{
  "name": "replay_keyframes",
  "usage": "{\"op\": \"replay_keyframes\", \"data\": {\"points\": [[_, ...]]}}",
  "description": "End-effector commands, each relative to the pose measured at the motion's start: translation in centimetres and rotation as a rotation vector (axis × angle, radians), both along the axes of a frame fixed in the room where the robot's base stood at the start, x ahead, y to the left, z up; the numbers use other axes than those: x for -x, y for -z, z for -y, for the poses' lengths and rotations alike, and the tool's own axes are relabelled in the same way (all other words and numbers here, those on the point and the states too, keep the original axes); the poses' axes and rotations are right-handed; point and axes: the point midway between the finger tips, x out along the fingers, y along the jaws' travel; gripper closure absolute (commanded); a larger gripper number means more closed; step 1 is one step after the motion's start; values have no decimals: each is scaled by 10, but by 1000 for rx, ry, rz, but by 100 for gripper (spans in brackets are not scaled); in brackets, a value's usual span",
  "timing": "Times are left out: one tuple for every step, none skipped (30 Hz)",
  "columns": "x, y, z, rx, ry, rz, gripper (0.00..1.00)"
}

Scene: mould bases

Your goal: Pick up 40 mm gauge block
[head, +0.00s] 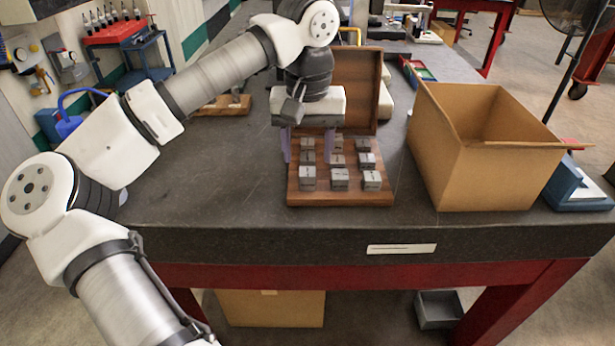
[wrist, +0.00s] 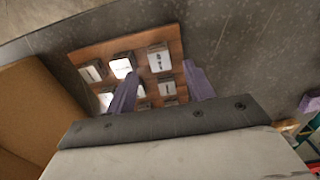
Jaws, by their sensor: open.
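Several grey gauge blocks (head: 339,179) stand in rows on a wooden tray (head: 335,199) on the dark bench. Their markings are too small to read, so I cannot tell which is the 40 mm one. My gripper (head: 311,152) is open, pointing down over the back left part of the tray, with its two purple fingers apart. In the wrist view, a block (wrist: 158,58) shows beyond and between the fingertips (wrist: 160,68), and other blocks (wrist: 121,67) lie to the left. The fingers hide part of some blocks. Nothing is visibly held.
An upright wooden lid (head: 358,85) stands behind the tray. A large open cardboard box (head: 480,165) stands close to the right. A blue-and-white item (head: 578,190) sits at the bench's right edge. The bench (head: 220,190) is clear left of the tray.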

Motion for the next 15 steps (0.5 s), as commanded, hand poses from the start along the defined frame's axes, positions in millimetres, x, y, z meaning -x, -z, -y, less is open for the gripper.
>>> {"op": "replay_keyframes", "data": {"points": [[0, 2, 0, 1, 0, 0, 47], [0, 4, 0, 2, 0, 0, 47], [0, 6, 0, 2, 0, -1, 47], [0, 9, 0, 2, 1, -2, 47], [1, 13, 0, 1, 1, -3, 47], [1, 18, 0, 2, 1, -2, 47], [1, 23, 0, 3, 1, -2, 47], [1, 28, -1, 2, 1, -4, 47], [1, 34, 0, 2, 1, -2, 47], [1, 39, 0, 3, 0, -2, 47], [1, 43, 0, 3, 0, -2, 47], [1, 48, 0, 2, 1, -2, 47], [1, 50, 0, 2, 1, -1, 47], [1, 52, 0, 2, 1, 0, 47], [0, 54, 0, 3, 0, 1, 47]]}}
